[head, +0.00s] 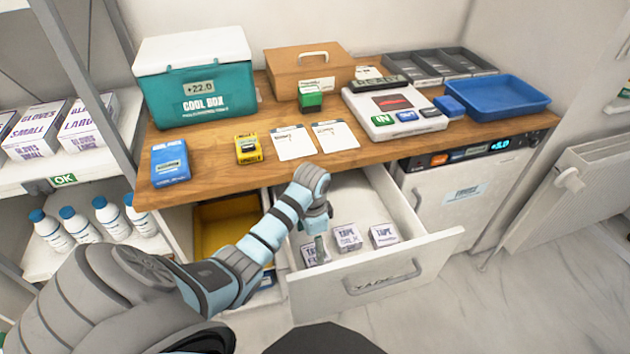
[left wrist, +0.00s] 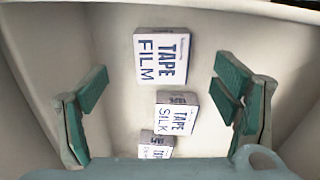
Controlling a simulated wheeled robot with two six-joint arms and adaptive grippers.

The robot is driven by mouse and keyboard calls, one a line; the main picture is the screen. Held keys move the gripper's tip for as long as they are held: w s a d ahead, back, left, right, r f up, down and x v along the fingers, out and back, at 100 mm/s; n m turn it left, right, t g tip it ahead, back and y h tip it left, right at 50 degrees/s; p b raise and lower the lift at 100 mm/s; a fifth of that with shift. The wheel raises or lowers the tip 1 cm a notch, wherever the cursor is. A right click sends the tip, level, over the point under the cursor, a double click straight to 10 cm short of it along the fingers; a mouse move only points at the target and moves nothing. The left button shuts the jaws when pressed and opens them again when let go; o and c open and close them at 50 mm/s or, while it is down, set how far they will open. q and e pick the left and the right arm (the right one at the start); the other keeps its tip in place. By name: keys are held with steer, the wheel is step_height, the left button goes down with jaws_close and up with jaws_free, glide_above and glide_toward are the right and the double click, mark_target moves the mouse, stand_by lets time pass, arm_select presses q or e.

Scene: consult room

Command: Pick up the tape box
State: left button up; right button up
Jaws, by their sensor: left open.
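Three white tape boxes with dark blue lettering stand in a row in the open drawer (head: 430,245). The left one, the film tape box (head: 308,254), is partly covered by my left gripper (head: 321,245). The middle tape box (head: 347,237) and the right tape box (head: 384,236) show clear of it. In the left wrist view, the film tape box (left wrist: 162,57) and silk tape box (left wrist: 177,115) lie between the spread fingers of my left gripper (left wrist: 164,85). The third tape box (left wrist: 156,145) is partly hidden by the gripper body. My left gripper is open and empty above the boxes.
The wooden counter (head: 220,160) overhangs the drawer and carries a cool box (head: 195,85), a yellow device (head: 248,148), cards and a blue tray (head: 495,97). A yellow bin (head: 222,222) sits left of the drawer. The drawer's back is bare.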

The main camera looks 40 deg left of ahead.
mark_target(312, 254)
arm_select(q)
step_height(312, 254, down, 8)
steer(key=b, duration=0.2)
steer(key=shift+a+r+b, duration=0.1)
steer(key=shift+a+b, duration=0.05)
steer(key=shift+b, duration=0.25)
steer(key=shift+c, duration=0.2)
steer(key=shift+r, duration=0.1)
steer(key=c, duration=1.2)
steer(key=shift+r, duration=0.1)
